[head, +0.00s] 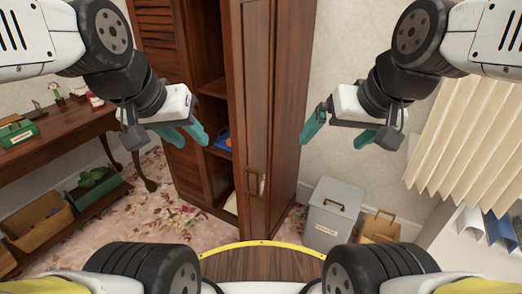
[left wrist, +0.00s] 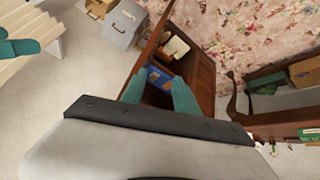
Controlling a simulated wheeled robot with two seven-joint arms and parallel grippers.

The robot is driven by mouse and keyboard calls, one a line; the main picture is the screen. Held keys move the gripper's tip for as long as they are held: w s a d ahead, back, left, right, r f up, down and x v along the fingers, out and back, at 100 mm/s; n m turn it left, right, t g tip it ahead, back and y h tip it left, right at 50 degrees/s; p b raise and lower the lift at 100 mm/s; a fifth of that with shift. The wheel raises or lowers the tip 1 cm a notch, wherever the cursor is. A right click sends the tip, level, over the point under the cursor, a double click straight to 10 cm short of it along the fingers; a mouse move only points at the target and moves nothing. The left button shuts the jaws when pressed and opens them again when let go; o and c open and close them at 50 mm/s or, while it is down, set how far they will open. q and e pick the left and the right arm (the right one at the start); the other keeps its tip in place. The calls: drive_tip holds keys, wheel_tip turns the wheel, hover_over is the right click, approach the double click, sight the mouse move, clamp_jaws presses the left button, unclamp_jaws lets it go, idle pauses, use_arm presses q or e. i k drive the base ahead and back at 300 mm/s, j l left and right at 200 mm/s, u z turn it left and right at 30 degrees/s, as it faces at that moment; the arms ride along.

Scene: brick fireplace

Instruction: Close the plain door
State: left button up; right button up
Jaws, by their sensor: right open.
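A tall dark-brown wooden wardrobe (head: 291,110) stands ahead in the middle of the head view. Its plain door (head: 257,95) stands open, with a handle (head: 252,184) low on it. The gap to its left shows shelves inside. A louvered door (head: 165,70) is at the wardrobe's left. My left gripper (head: 190,135) has teal fingers apart and empty, in front of the louvered door, left of the plain door. My right gripper (head: 338,134) is open and empty, to the right of the wardrobe. The left wrist view shows the wardrobe's open inside (left wrist: 196,62) beyond the left fingers.
A grey lidded bin (head: 334,212) and a cardboard box (head: 380,228) stand right of the wardrobe. A wooden side table (head: 60,140) and storage boxes (head: 40,222) are at the left. Pleated blinds (head: 465,135) hang at the right.

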sight(248, 25)
drive_tip(key=k+l, duration=0.15)
drive_tip(key=l, duration=0.2)
drive_tip(key=k+l+z, duration=0.1)
drive_tip(key=l, duration=0.2)
drive_tip(key=k+l, duration=0.2)
drive_tip(key=l, duration=0.15)
drive_tip(key=k+l+z, duration=0.15)
drive_tip(key=l, duration=0.2)
